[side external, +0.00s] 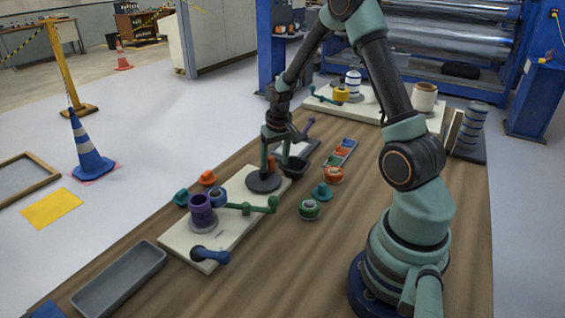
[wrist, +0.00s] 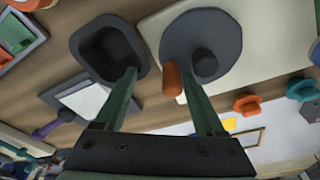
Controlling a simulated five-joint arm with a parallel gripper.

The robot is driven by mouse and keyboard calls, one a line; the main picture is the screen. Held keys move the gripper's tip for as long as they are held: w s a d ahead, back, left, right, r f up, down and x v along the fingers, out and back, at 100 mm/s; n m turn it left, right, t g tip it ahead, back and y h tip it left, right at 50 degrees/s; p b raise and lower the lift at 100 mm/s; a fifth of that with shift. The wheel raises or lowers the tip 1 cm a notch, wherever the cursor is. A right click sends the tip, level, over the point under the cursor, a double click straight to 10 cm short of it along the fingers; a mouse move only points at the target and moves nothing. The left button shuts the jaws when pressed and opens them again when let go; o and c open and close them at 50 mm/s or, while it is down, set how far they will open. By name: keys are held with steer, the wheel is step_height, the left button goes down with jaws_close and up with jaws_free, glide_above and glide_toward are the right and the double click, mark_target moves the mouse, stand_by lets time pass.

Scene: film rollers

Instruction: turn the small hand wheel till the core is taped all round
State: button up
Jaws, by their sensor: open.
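A dark grey hand wheel (side external: 262,183) with an upright orange knob (side external: 271,163) sits at the far end of the near pale board (side external: 232,222). In the wrist view the wheel (wrist: 228,28) shows a round hub and the orange knob (wrist: 171,79). My gripper (side external: 275,164) is open above the wheel. In the wrist view the knob appears between the fingers (wrist: 160,85), closer to the right one; I cannot tell whether it is touched. A purple core (side external: 202,212) stands upright on the same board, beside a blue roll (side external: 218,197). How much tape is on the core is unclear.
A green crank (side external: 255,206) and a blue crank (side external: 210,256) sit on the near board. A small dark bin (wrist: 108,50) is close to the wheel. Loose coloured parts, including a green ring (side external: 309,209), lie around. A grey tray (side external: 120,280) lies at front left.

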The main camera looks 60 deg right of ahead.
steer(key=shift+s+a+f+g+y, duration=0.15)
steer(key=shift+s+a+f+g, duration=0.35)
steer(key=shift+s, duration=0.35)
steer(key=shift+s+a+f+g+y, duration=0.15)
steer(key=shift+s+a+f+y, duration=0.1)
steer(key=shift+s+f, duration=0.45)
steer(key=shift+s+a+f+g+y, duration=0.1)
steer(key=shift+s+a+f+g, duration=0.3)
steer(key=shift+s, duration=0.55)
steer(key=shift+o, duration=0.5)
steer(key=shift+r, duration=0.3)
steer(key=shift+w+a+r, duration=0.1)
steer(key=shift+a+r, duration=0.1)
steer(key=shift+r, duration=0.7)
steer(key=shift+c, duration=0.6)
steer(key=shift+o, duration=0.6)
steer(key=shift+w+r, duration=0.1)
steer(key=shift+r, duration=0.15)
step_height(320, 180, up, 9)
steer(key=w+n, duration=0.2)
steer(key=n, duration=0.4)
glide_above(286, 184)
steer(key=w, duration=0.3)
steer(key=shift+f, duration=4.45)
